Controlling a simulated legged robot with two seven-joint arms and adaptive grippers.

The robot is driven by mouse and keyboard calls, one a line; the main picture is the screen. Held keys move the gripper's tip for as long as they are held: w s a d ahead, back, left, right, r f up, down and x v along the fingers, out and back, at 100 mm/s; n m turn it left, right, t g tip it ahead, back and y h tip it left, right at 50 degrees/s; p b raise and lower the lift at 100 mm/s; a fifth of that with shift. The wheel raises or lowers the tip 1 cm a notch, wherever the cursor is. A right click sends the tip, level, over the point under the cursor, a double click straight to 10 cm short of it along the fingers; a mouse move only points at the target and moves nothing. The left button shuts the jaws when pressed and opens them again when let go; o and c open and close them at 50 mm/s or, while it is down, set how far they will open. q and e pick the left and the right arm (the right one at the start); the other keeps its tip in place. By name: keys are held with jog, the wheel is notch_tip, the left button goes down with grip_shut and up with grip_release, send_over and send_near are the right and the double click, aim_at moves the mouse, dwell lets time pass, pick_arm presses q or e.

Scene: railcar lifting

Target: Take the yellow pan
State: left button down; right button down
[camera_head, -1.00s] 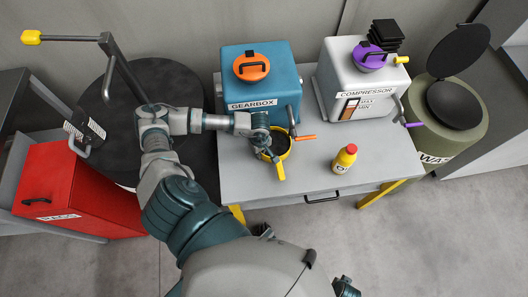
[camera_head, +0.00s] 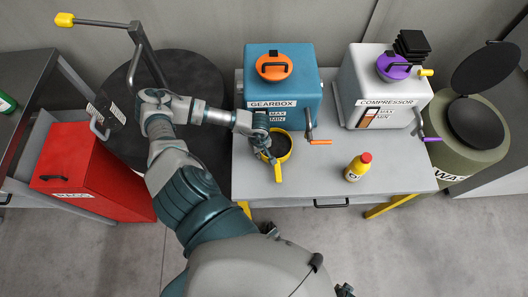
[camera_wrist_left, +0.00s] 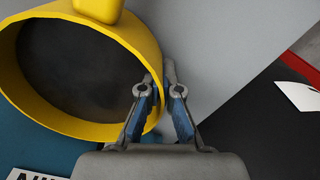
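The yellow pan (camera_head: 279,173) has a dark inside and a short handle toward the front. It is at the left part of the grey table, in front of the blue gearbox. My left gripper (camera_head: 264,150) is at its left rim. In the left wrist view, the yellow pan (camera_wrist_left: 130,38) fills the upper left, and the fingers of my left gripper (camera_wrist_left: 160,76) are close together on either side of its rim, holding it. I cannot tell whether the pan's bottom touches the table. My right gripper is not in view.
The grey table (camera_head: 300,188) carries the blue gearbox (camera_head: 283,78) with an orange-handled tap, the grey compressor (camera_head: 372,80) and a yellow bottle (camera_head: 357,167). A red rags bin (camera_head: 85,165) and a dark round drum (camera_head: 195,85) stand left. An open waste bin (camera_head: 455,155) stands right.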

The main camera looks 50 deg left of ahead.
aim_at(250, 157)
pick_arm(q)
jog(key=shift+s+a, duration=1.35)
jog(key=shift+s, duration=0.25)
jog(key=c, duration=1.2)
grip_release()
jog(key=shift+c, duration=0.2)
jog(key=shift+r, duration=0.1)
notch_tip(250, 157, up, 12)
jog(key=shift+w, duration=0.1)
